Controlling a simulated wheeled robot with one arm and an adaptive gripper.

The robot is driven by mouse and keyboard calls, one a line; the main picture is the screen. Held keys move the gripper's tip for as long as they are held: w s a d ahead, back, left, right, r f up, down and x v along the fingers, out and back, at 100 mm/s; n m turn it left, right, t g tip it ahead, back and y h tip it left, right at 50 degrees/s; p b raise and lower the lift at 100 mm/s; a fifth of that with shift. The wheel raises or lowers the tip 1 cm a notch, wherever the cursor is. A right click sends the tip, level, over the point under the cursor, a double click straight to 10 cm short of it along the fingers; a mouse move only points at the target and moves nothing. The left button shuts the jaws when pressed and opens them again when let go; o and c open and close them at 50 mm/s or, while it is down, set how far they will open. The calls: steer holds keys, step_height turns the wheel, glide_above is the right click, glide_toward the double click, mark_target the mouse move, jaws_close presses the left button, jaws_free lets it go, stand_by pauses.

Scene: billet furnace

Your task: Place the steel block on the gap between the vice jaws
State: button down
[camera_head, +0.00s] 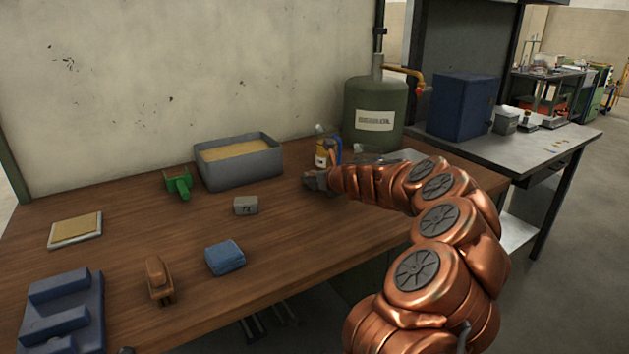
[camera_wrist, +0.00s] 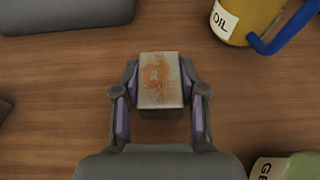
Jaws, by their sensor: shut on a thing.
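My gripper (camera_wrist: 160,88) is shut on a pale grey block with a rust-coloured stain on its top, which looks like the steel block (camera_wrist: 159,72). In the wrist view the fingers hold it from its left and right sides. In the head view my gripper (camera_head: 316,182) is low over the back of the table, right of the grey tray, and the held block is hard to make out. A dark blue piece with raised blocks and a gap between them, seemingly the vice (camera_head: 60,318), stands at the table's front left, far from my gripper.
The wooden table (camera_head: 300,235) also bears a sand-filled grey tray (camera_head: 240,178), a green tool (camera_head: 178,183), a marked grey block (camera_head: 245,206), a blue block (camera_head: 225,257), a brown brush-like item (camera_head: 158,278) and a flat pad (camera_head: 76,231). A yellow oil can (camera_wrist: 240,18) is close by.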

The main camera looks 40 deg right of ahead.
stand_by(0.3)
steer(key=c, duration=1.1)
jaws_free()
steer(key=shift+f, duration=0.15)
steer(key=o, duration=0.4)
steer(key=shift+o, duration=0.2)
